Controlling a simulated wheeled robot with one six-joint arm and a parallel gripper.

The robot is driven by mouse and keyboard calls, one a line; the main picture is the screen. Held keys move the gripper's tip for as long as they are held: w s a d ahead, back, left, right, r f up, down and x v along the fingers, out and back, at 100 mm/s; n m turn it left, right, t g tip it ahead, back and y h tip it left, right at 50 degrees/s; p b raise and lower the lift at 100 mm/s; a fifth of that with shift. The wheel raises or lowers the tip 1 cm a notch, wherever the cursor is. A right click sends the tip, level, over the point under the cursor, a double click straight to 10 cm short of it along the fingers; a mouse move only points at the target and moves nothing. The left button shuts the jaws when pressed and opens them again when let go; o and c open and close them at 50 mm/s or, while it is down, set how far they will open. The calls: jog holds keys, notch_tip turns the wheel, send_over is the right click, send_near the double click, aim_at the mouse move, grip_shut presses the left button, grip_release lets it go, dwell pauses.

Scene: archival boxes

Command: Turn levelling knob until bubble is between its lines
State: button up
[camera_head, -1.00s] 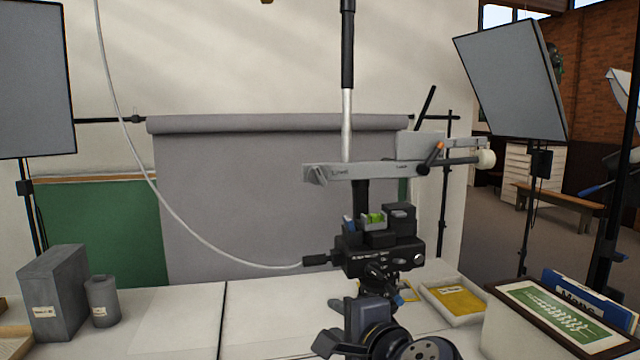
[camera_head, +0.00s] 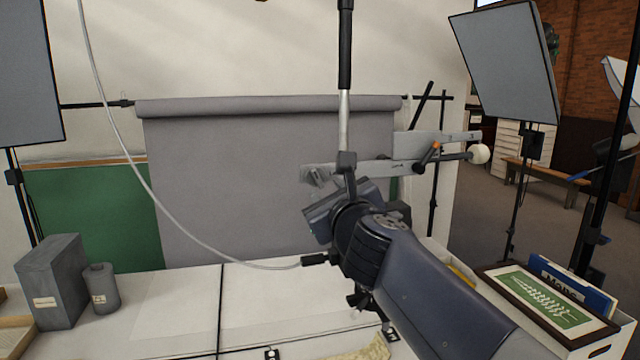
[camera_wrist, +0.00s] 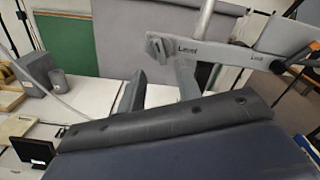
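A grey bar marked "Level" and "Lock" crosses the head view (camera_head: 385,168) and the top of the wrist view (camera_wrist: 215,52). A small grey knob sits at its left end, by the "Level" mark, in the head view (camera_head: 314,176) and the wrist view (camera_wrist: 157,46). My gripper (camera_head: 332,188) is just below and in front of that end. In the wrist view its two fingers (camera_wrist: 160,84) stand apart with nothing between them, and the knob shows beyond the gap. The green bubble vial and most of the black camera mount are hidden behind my arm.
An orange-tipped lever (camera_head: 428,155) and a white round knob (camera_head: 479,154) are at the bar's right. A white cable runs to the mount. A grey box (camera_head: 52,283) and cylinder (camera_head: 101,289) stand left. A framed picture (camera_head: 545,302) lies right.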

aim_at(319, 180)
jog(key=x, duration=0.6)
jog(key=shift+w, duration=0.25)
jog(key=shift+f, duration=0.1)
grip_shut()
